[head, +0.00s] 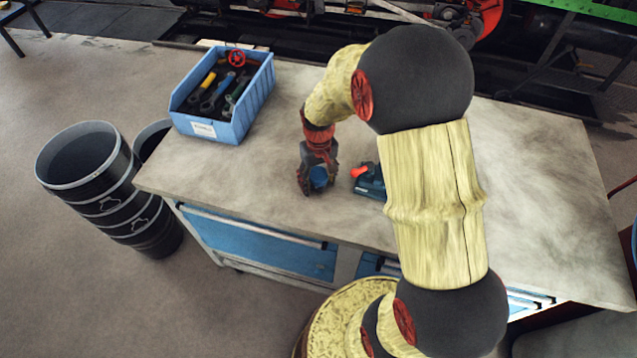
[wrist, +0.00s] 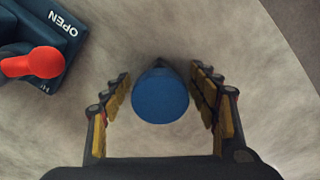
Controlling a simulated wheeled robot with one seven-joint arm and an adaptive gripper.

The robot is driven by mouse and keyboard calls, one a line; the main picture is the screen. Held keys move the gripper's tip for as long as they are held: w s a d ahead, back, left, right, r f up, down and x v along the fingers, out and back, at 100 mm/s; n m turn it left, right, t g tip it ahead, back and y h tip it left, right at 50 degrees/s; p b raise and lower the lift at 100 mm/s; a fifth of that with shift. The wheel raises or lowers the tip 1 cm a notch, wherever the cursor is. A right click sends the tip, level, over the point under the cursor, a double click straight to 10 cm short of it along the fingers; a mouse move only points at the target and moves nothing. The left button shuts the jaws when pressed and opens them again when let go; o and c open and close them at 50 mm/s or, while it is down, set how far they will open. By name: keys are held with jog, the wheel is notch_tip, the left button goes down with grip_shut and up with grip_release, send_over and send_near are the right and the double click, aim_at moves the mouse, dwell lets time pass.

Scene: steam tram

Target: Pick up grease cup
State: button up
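The grease cup appears to be the round blue thing (wrist: 160,95), seen from above in the wrist view. It sits between the two fingers of my gripper (wrist: 160,105), with a visible gap on each side. In the head view the blue cup (head: 320,177) shows partly between the fingers of my gripper (head: 318,184), low over the workbench near its front edge. My gripper is open around it. The cup's lower part is hidden, so I cannot tell whether it rests on the bench top.
A dark teal device with a red knob (wrist: 32,63) and the word OPEN stands close beside the gripper; the head view shows it too (head: 369,181). A blue crate of tools (head: 235,125) is at the back left of the workbench (head: 540,190). Black bins (head: 90,165) stand left.

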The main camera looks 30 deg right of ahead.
jog(key=c, duration=1.4)
jog(key=shift+r, duration=0.1)
